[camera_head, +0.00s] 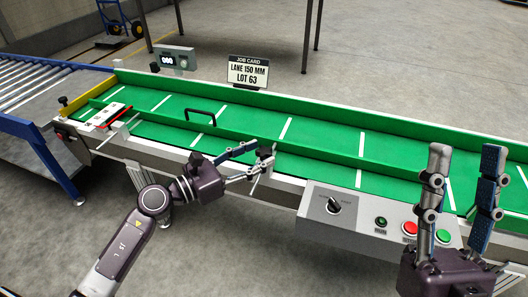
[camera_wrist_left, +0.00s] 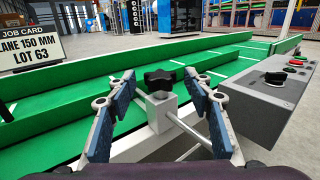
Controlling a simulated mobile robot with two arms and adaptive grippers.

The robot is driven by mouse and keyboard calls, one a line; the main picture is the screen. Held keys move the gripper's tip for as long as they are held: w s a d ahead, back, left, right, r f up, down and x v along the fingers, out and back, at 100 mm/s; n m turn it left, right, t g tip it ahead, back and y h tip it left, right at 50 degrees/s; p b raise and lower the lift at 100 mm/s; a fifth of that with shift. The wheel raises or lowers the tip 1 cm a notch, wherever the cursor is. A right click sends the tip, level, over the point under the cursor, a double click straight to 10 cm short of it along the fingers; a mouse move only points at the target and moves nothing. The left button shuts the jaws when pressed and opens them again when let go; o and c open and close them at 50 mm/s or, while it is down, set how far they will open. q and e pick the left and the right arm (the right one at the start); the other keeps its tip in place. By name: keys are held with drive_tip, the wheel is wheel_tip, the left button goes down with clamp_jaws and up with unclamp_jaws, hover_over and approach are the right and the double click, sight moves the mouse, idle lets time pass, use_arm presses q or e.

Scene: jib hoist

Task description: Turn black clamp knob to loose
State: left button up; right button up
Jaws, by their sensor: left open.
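The black clamp knob (camera_wrist_left: 160,79) is a lobed star knob on top of a white clamp block (camera_wrist_left: 161,113) with a metal rod, at the conveyor's near side rail. In the left wrist view the two blue-padded fingers of my left gripper (camera_wrist_left: 158,88) stand apart on either side of the knob, with gaps visible. In the head view my left gripper (camera_head: 248,161) reaches in from the left over the rail, and the knob (camera_head: 265,152) shows dark by its fingertips. My right gripper (camera_head: 462,165) is open and empty, fingers up, at the right.
A grey control box (camera_head: 345,212) with a rotary switch and coloured buttons is fixed to the near side, right of the knob. A green guide rail (camera_head: 320,152) runs along the green belt. A job card sign (camera_head: 248,72) stands at the far edge. A white-and-red item (camera_head: 106,115) lies at the left end.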

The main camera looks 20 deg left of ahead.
use_arm(q)
drive_tip(key=shift+x, duration=1.1)
